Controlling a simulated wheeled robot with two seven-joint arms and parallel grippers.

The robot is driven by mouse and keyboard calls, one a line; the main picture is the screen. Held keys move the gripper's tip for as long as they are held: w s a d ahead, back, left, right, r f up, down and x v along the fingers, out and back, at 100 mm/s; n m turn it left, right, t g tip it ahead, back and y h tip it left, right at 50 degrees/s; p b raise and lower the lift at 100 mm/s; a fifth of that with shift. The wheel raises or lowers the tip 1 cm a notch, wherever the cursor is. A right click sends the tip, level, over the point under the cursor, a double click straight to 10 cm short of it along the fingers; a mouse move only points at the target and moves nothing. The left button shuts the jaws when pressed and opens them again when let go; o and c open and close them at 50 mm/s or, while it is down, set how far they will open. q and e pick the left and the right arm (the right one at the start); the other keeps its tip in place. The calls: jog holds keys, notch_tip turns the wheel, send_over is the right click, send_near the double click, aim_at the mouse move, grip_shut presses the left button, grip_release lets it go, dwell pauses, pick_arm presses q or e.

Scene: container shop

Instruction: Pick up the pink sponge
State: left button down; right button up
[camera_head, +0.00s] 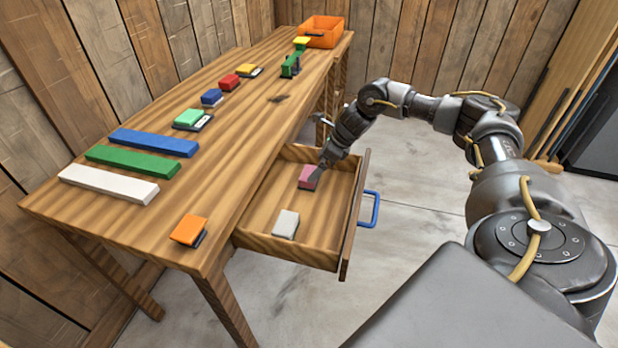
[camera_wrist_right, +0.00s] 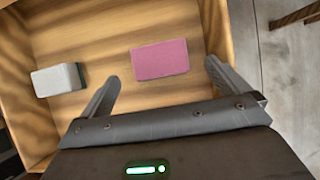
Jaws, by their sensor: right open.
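The pink sponge (camera_head: 309,175) lies flat in the open wooden drawer (camera_head: 262,212), near its far end. It also shows in the right wrist view (camera_wrist_right: 160,60), with bare drawer floor around it. My right gripper (camera_head: 318,176) is over the drawer at the sponge. In the right wrist view the right gripper (camera_wrist_right: 160,80) is open and empty. Its fingers are spread wider than the sponge, which lies just beyond and between the tips. In the head view the fingers partly overlap the sponge. My left gripper is not in view.
A white-grey sponge (camera_head: 286,224) lies in the same drawer, nearer the front. The drawer front with its blue handle (camera_head: 370,208) stands on the right. The table (camera_head: 240,130) above holds coloured bars, several sponges and an orange bin (camera_head: 321,38).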

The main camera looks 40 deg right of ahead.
aim_at(310, 173)
jog(key=shift+x, duration=0.85)
jog(key=x, duration=0.3)
jog(key=shift+a+f, duration=0.15)
jog(key=shift+f, duration=0.2)
jog(key=shift+w+a+f, duration=0.1)
jog(key=shift+w+f, duration=0.15)
jog(key=shift+f, duration=0.15)
jog(key=c, duration=1)
jog(key=shift+r, duration=0.15)
